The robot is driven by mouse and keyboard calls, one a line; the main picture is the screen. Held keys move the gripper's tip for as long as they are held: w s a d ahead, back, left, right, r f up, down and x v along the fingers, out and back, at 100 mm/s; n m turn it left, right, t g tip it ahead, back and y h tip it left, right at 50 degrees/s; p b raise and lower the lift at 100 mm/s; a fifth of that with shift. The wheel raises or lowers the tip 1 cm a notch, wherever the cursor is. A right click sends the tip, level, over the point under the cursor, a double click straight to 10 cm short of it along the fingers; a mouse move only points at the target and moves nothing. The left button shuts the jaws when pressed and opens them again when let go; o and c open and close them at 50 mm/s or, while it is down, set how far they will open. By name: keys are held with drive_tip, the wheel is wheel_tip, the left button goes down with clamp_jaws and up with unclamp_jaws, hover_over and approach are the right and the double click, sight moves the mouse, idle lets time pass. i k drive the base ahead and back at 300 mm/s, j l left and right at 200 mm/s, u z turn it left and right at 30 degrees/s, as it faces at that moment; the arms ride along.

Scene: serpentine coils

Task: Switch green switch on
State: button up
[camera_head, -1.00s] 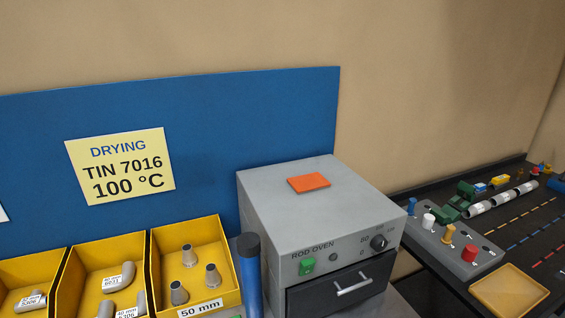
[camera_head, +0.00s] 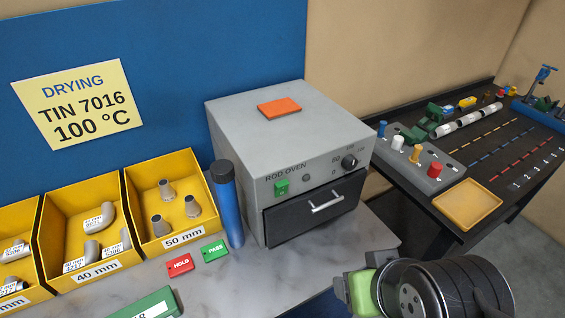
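The green switch (camera_head: 281,187) is a small green rocker on the left of the front panel of the grey rod oven (camera_head: 240,180). It is too small to tell which way it is set. A small dark round lamp (camera_head: 306,178) sits to its right, and a black dial (camera_head: 349,162) is farther right. Nothing touches the switch. Part of my arm, black and green, shows at the bottom right, in front of the bench and apart from the oven. The fingers of my gripper do not show.
The oven drawer (camera_head: 290,222) with its metal handle is closed. A blue cylinder (camera_head: 228,205) stands left of the oven, beside yellow bins (camera_head: 130,215). Red (camera_head: 180,265) and green (camera_head: 214,251) tags lie on the bench. An orange pad (camera_head: 279,107) lies on the oven.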

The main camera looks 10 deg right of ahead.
sight(281, 187)
drive_tip(key=k+j+u, duration=0.1)
drive_tip(key=j+u, duration=0.85)
